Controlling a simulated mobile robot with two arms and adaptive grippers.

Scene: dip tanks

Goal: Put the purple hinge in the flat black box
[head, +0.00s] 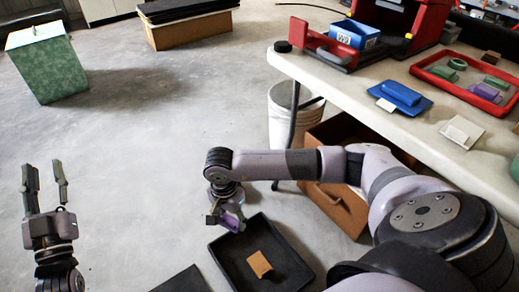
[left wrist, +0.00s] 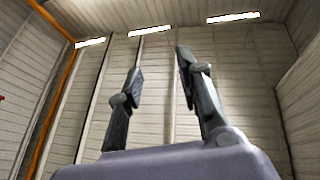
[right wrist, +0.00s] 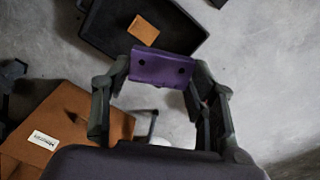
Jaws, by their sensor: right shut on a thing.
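The purple hinge (right wrist: 162,68) is held between the fingertips of my right gripper (right wrist: 160,72), which is shut on it. In the head view the hinge (head: 232,221) shows below my right gripper (head: 224,213), at the upper left edge of the flat black box (head: 228,262). The box also shows in the right wrist view (right wrist: 95,32), beyond the hinge. It lies open on the floor with an orange-brown piece (head: 260,264) in it. My left gripper (head: 44,170) is open and empty, pointing up at the far left; its open fingers also show in the left wrist view (left wrist: 160,85).
A brown drawer box (head: 338,208) and a white bucket (head: 284,120) stand under the pale table (head: 440,130). The table bears a red tray (head: 437,75) with green and purple parts and a blue piece (head: 401,93). A dark flat thing (head: 183,281) lies left of the box.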

